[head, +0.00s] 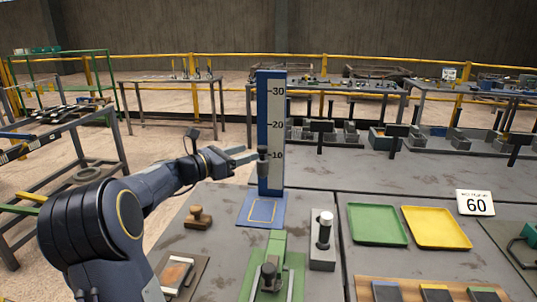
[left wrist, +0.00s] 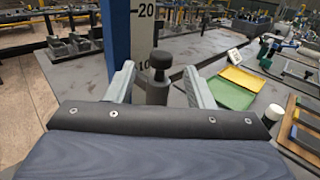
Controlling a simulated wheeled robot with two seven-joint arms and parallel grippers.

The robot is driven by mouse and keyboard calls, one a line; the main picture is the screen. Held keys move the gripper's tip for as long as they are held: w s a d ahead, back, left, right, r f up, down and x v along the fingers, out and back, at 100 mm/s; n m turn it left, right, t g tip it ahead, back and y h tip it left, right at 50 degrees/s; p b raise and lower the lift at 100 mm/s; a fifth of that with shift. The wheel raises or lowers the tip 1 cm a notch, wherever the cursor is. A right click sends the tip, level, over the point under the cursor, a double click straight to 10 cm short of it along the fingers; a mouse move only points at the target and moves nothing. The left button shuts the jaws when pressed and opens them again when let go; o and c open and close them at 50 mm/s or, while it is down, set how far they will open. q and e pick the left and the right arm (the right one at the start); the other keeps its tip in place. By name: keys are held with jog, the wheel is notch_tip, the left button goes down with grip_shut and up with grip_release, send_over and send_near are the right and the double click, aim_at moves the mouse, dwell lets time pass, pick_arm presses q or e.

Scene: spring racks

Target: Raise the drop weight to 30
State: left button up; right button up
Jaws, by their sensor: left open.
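The drop weight (head: 263,166) is a small dark grey cylinder with a narrower knob on top. It is in front of the upright blue board with a white scale (head: 270,105) marked 10, 20 and 30, with its upper part about level with the 10 mark. In the left wrist view the weight (left wrist: 157,92) stands upright between the fingers. My left gripper (head: 248,157) is open, its two pale fingers on either side of the weight. In the left wrist view a gap shows beside the knob; contact lower down cannot be told. My right gripper is not in view.
A blue base plate (head: 262,211) lies below the board. A wooden stamp (head: 198,217), a green fixture (head: 273,255) and a grey block with a white-topped cylinder (head: 322,240) stand nearby. Green (head: 377,224) and yellow (head: 436,228) trays and a "60" sign (head: 475,204) are to the right.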

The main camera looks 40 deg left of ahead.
aim_at(258, 149)
pick_arm(q)
jog(key=x, duration=0.6)
jog(key=shift+w+d, duration=0.15)
jog(key=shift+w, duration=0.1)
grip_shut()
